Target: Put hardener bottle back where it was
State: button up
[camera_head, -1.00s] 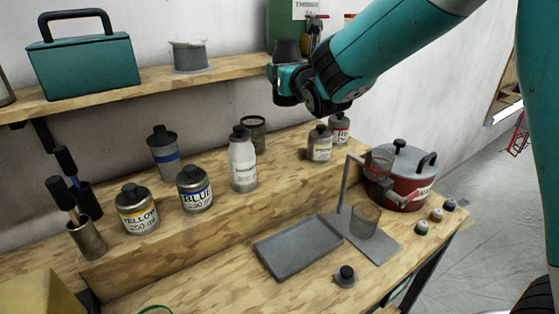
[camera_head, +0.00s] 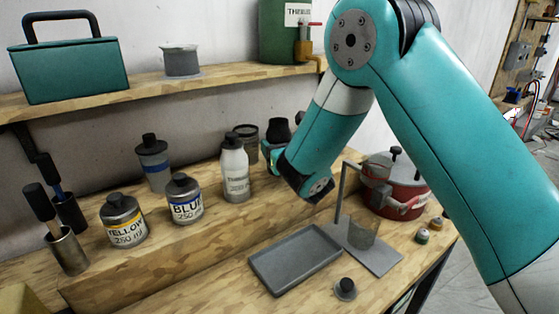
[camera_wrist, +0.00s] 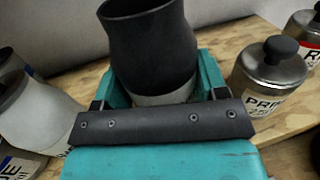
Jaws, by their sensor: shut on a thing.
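My gripper (camera_head: 275,158) is shut on a bottle (camera_head: 278,131) with a large black flared top. I take it for the hardener bottle; no label on it shows. In the wrist view the bottle (camera_wrist: 150,45) stands upright between the teal fingers, with a paler lower body partly hidden by the dark bar of the gripper. The gripper is low over the raised wooden ledge (camera_head: 130,262), right of a white bottle (camera_head: 235,168) with a black cap. I cannot tell whether the held bottle touches the ledge.
A grey PRIMER-like tin (camera_wrist: 270,78) stands close right of the held bottle. BLUE (camera_head: 185,199) and YELLOW (camera_head: 123,222) tins stand left. An open grey tin (camera_head: 246,138) is behind the white bottle. A grey tray (camera_head: 295,262) and red pot (camera_head: 400,192) are on the bench.

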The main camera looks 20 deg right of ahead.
jog(key=shift+f+b, duration=0.35)
jog(key=shift+f, duration=0.95)
jog(key=shift+f, duration=0.1)
